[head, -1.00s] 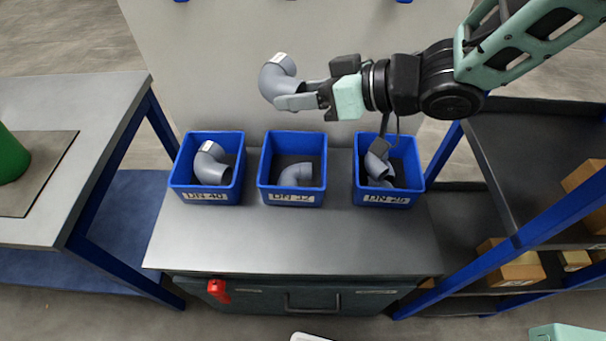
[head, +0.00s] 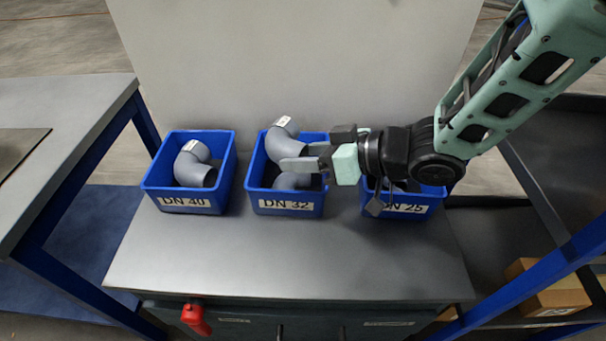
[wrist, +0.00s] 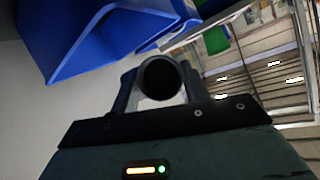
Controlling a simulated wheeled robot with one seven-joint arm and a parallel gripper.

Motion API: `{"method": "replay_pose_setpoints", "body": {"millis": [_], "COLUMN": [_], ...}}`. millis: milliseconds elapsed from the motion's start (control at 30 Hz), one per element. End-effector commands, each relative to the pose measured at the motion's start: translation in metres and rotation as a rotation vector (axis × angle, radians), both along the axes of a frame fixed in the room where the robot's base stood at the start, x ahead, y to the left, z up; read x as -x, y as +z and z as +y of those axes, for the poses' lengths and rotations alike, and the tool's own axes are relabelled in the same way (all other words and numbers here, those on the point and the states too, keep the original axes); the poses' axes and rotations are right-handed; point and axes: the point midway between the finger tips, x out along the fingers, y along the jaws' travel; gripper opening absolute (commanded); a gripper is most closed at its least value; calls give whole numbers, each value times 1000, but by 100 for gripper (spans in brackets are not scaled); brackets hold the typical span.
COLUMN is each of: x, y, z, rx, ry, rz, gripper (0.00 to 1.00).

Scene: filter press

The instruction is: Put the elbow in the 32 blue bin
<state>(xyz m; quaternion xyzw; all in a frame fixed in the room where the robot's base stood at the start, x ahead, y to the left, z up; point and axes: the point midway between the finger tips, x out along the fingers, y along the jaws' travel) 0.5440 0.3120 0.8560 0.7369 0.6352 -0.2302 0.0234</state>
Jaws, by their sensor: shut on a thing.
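My gripper (head: 305,160) is shut on a grey elbow (head: 283,143) with a white label, over the middle blue bin marked DN 32 (head: 285,207). The held elbow overlaps the bin's back part in the head view; its exact height above the rim is hard to tell. Another grey elbow (head: 291,181) lies inside that bin, partly hidden by my gripper. In the wrist view the open round end of the held elbow (wrist: 160,78) shows between the fingers, with a blue bin (wrist: 85,40) close by at upper left.
The DN 40 bin (head: 186,203) stands to the left with a labelled grey elbow (head: 194,165). The DN 25 bin (head: 418,207) stands to the right, partly hidden by my arm. The bench top (head: 285,258) in front is clear. A grey panel (head: 290,60) rises behind.

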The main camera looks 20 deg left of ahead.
Motion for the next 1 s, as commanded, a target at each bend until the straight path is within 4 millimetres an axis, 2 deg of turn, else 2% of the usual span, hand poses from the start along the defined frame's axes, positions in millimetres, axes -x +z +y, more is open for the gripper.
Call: {"method": "replay_pose_setpoints", "body": {"millis": [333,867,900,933,1000], "x": [0,0,0,0,0], "y": [-39,-47,-46,-46,-46], "z": [0,0,0,0,0], "rx": [0,-2,-1,-1,-1], "ry": [0,0,0,0,0], "rz": [-1,-2,-2,-2,-2], "gripper": [20,20,56,65,67]}}
